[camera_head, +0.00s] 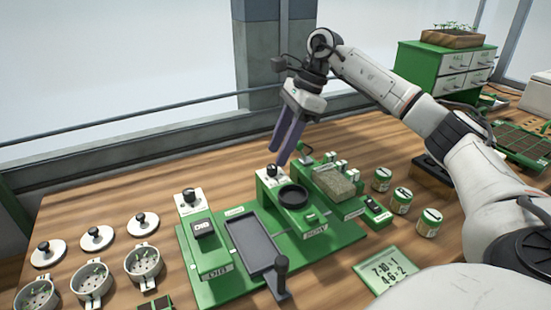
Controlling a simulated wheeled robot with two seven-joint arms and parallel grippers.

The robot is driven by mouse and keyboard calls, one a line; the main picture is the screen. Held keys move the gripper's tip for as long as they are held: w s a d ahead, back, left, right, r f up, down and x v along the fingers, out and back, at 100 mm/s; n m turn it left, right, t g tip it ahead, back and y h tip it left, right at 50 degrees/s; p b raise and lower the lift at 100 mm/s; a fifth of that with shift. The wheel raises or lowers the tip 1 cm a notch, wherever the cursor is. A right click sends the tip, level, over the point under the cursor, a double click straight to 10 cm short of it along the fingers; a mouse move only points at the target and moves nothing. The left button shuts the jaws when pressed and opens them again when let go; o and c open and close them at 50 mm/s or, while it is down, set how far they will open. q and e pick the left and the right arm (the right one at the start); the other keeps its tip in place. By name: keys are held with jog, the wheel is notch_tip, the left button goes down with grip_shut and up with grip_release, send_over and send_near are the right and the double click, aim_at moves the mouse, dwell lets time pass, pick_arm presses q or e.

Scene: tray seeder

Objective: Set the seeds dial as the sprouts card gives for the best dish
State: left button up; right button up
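A green card (387,268) lies on the table at the front right; its white lines look like "7-10=1" and "4-6=2". A black dial knob (272,171) stands on a pale plate behind the round black hopper of the station marked SOW (313,230). A second knob (188,195) stands behind the station marked DIB. I cannot read which is the seeds dial. Three dishes with sprouts (92,284) stand at the front left. My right gripper (278,158) points down just above the SOW knob, its purple fingers apart and empty. My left gripper is out of view.
Three lids (97,237) with black knobs lie behind the dishes. A black tray (252,243) and an upright lever (281,272) stand on the green base. Several green-white tins (401,201) stand at the right. A green drawer cabinet (450,75) is at the back right.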

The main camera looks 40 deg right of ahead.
jog(key=v, duration=0.6)
jog(key=shift+r, duration=0.25)
jog(key=shift+s+d, duration=0.1)
